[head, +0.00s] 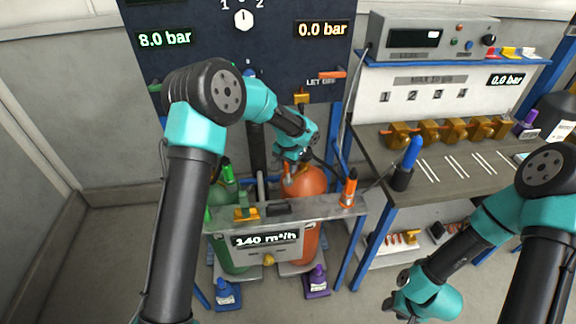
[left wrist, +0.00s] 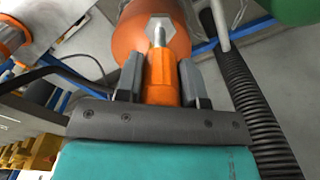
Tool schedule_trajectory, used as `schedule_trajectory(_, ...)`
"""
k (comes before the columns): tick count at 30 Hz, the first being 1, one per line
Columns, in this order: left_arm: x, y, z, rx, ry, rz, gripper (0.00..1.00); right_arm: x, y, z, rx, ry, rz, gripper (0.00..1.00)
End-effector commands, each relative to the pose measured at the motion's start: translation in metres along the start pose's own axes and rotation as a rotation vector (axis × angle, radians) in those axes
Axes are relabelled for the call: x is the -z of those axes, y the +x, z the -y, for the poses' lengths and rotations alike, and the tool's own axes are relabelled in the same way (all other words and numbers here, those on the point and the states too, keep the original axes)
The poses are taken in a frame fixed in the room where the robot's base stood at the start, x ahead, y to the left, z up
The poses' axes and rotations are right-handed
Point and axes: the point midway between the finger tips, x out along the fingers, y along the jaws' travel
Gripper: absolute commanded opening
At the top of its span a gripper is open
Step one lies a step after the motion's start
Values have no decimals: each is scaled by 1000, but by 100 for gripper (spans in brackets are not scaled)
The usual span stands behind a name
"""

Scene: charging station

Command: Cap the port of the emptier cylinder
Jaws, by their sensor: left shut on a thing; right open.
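The orange cylinder (head: 303,182) stands on the right of the station, beside the green cylinder (head: 222,195). My left gripper (head: 289,165) is low over the top of the orange cylinder. In the left wrist view, my left gripper (left wrist: 160,85) is shut on an orange piece (left wrist: 161,75) with a metal tip. The tip meets a hex-shaped fitting at the orange cylinder (left wrist: 130,42); I cannot tell whether they are joined. The left panel display (head: 164,39) reads 8.0 bar and the right one (head: 322,29) 0.0 bar. My right gripper (head: 398,308) is open, low at the bottom right.
A blue piece in a black holder (head: 406,163) stands at the front edge of the bench (head: 440,180). Brass blocks (head: 455,130) line the bench. Blue (head: 228,294) and purple (head: 317,284) items sit low in front. A ribbed black hose (left wrist: 250,110) runs beside my left gripper.

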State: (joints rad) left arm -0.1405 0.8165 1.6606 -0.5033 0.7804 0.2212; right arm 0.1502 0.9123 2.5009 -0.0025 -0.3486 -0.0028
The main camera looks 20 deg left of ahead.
Motion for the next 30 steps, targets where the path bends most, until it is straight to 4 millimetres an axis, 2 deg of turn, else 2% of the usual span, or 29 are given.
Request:
schedule_trajectory(14,0,0,0,0,0,0,13,0,0,0,0,0,0,43)
schedule_trajectory(30,0,10,0,0,-1,0,13,0,0,0,0,0,0,43)
